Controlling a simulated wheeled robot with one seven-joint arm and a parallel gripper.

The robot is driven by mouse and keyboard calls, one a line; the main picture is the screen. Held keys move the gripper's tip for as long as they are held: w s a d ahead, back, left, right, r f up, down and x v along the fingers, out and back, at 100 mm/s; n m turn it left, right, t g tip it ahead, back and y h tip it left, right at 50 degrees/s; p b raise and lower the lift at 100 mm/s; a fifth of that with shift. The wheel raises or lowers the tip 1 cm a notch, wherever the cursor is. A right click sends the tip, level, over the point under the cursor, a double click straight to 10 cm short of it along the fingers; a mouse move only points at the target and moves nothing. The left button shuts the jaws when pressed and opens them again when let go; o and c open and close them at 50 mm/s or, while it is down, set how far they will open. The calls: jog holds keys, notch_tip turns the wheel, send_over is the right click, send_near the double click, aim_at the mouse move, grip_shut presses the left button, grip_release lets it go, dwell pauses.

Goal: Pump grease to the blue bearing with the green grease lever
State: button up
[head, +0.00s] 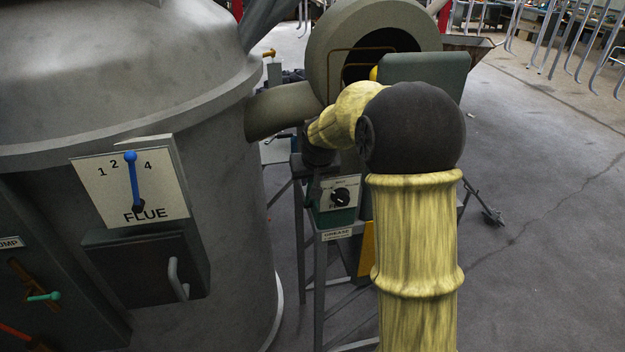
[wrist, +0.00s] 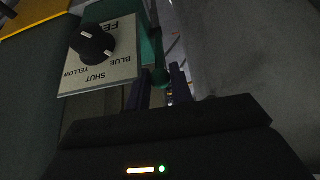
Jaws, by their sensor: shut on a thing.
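The green grease lever shows as a green knob and stem (wrist: 160,77) beside the dial plate in the wrist view. My gripper (wrist: 163,84) has its two dark fingers shut on it, one on each side. The plate (wrist: 122,78), upside down in this view, reads FEED, BLUE, SHUT and YELLOW. Its black dial (wrist: 93,44) has a white mark towards BLUE. In the head view the dial (head: 340,196) sits on the green box over a GREASE label (head: 337,234). My dark hand is partly seen there, and the lever is hidden. I cannot make out the blue bearing.
A large grey vessel (head: 235,200) fills the left, with a blue-tipped FLUE lever (head: 133,180) and a teal-tipped lever (head: 45,297) on its panels. A round drum opening (head: 335,45) stands behind my arm. Open floor (head: 540,200) lies at the right.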

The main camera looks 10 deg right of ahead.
jog(key=shift+r, duration=0.1)
jog(key=shift+w+r+p, duration=0.25)
jog(key=shift+w+p, duration=0.15)
jog(key=shift+w, duration=0.1)
jog(key=shift+w+r+p, duration=0.25)
jog(key=shift+w+p, duration=0.15)
jog(key=shift+w, duration=0.05)
jog(key=shift+w+r+p, duration=0.1)
jog(key=shift+w+p, duration=0.45)
jog(key=shift+w, duration=0.5)
jog(key=o, duration=0.9)
jog(key=shift+s, duration=0.1)
jog(key=b+v, duration=0.5)
jog(key=v, duration=1.2)
jog(key=shift+s, duration=0.15)
